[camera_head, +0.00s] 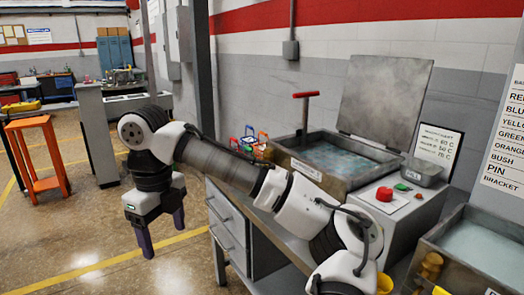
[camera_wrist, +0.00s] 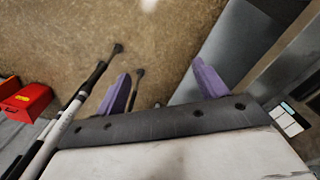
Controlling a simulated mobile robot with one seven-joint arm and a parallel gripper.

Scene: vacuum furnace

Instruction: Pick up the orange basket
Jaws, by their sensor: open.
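A group of small wire baskets with coloured handles stands at the back of the workbench, partly behind my arm in the head view. A red-orange handled basket (camera_head: 263,138) is at the right of the group, beside one with a blue handle (camera_head: 249,131). They are small, and I cannot tell for certain which one is orange. My gripper (camera_head: 161,230) points down over the floor, left of the bench and well apart from the baskets. Its purple fingers are apart with nothing between them.
A furnace tub (camera_head: 326,157) with a raised lid and red T-handle stands on the bench beyond my arm. A control box with a red button (camera_head: 384,194) is at right. Drawers (camera_head: 228,236) face the floor. An orange stand (camera_head: 38,150) is at far left.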

